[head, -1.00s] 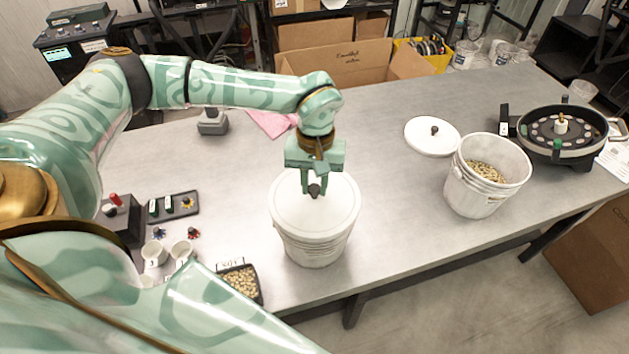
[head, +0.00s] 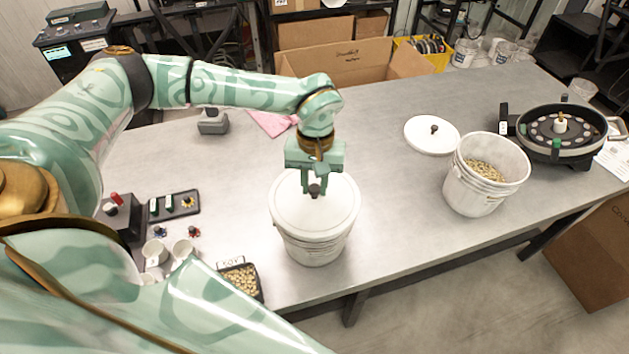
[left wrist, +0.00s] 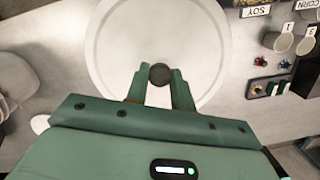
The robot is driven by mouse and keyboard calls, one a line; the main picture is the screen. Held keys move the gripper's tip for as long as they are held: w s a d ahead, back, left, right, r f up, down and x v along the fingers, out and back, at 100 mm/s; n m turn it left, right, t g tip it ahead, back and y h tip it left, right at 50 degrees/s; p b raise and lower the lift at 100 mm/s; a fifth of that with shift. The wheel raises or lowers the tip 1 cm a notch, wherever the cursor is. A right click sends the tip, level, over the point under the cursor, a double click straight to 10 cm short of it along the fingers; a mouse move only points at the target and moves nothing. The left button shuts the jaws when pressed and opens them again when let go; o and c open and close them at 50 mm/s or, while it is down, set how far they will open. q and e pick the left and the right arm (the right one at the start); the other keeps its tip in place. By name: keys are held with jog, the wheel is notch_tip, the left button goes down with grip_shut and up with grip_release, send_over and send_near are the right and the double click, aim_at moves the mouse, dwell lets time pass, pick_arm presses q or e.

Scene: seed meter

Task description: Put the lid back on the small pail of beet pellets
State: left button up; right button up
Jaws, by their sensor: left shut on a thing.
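A white pail (head: 314,247) stands near the table's front edge, with a round white lid (head: 290,212) over its mouth. The lid looks level; whether it is fully seated I cannot tell. My left gripper (head: 315,187) is shut on the lid's dark knob, which also shows between the fingers in the left wrist view (left wrist: 160,74). The lid (left wrist: 120,40) fills much of that view. A second white pail (head: 468,196) stands open at the right, with tan pieces (head: 485,171) inside. Another white lid (head: 421,138) with a dark knob lies flat beside it. My right gripper is out of view.
A black seed meter plate (head: 540,142) stands at the far right. At the left are a tray of pale seeds (head: 242,279), white cups (head: 182,250) and a dark tray (head: 184,205). A pink cloth (head: 268,123) lies behind. The table between the pails is clear.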

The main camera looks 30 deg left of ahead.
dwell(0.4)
pick_arm(q)
jog(key=o, duration=1.5)
jog(key=shift+o, duration=0.2)
notch_tip(320, 180, up, 7)
jog(key=p, duration=0.6)
jog(key=shift+p, duration=0.35)
grip_shut()
